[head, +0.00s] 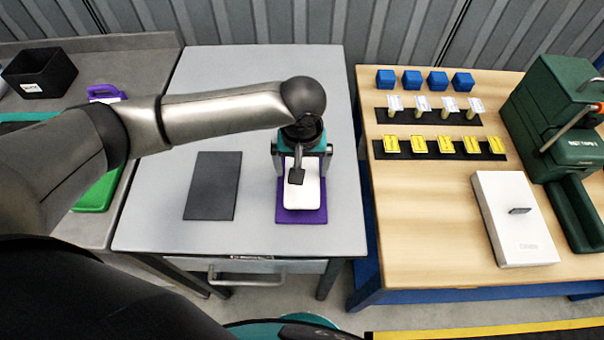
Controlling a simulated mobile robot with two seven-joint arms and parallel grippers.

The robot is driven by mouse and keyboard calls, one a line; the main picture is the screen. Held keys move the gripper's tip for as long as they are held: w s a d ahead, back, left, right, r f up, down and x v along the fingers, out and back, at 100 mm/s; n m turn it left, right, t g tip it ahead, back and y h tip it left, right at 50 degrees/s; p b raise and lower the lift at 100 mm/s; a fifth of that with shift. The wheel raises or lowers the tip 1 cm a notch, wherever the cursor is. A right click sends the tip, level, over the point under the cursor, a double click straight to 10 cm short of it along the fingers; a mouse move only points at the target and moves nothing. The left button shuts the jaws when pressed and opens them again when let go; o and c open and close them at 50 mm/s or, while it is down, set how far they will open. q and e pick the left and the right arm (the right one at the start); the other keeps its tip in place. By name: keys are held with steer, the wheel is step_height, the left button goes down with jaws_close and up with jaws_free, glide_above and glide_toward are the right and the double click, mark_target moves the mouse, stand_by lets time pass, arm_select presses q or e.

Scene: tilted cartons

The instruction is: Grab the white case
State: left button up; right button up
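A flat white case (507,238) with a small dark handle on its top lies on the wooden table at the right. A second white, rounded object (302,198) lies on a purple mat (302,217) on the grey table. My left arm reaches in from the left, and my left gripper (303,160), with a teal body, is directly over this second object. Its fingertips are hard to make out, so I cannot tell whether it grips the object. The gripper covers the object's far end. My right gripper is not in view.
A dark mat (213,186) lies empty on the grey table (260,75). The wooden table (420,220) holds blue blocks (412,80), yellow pieces (445,146) on a black strip, and a large green machine (560,125). A black bin (40,75) stands far left.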

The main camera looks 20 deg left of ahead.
arm_select(q)
steer(key=shift+f, duration=0.6)
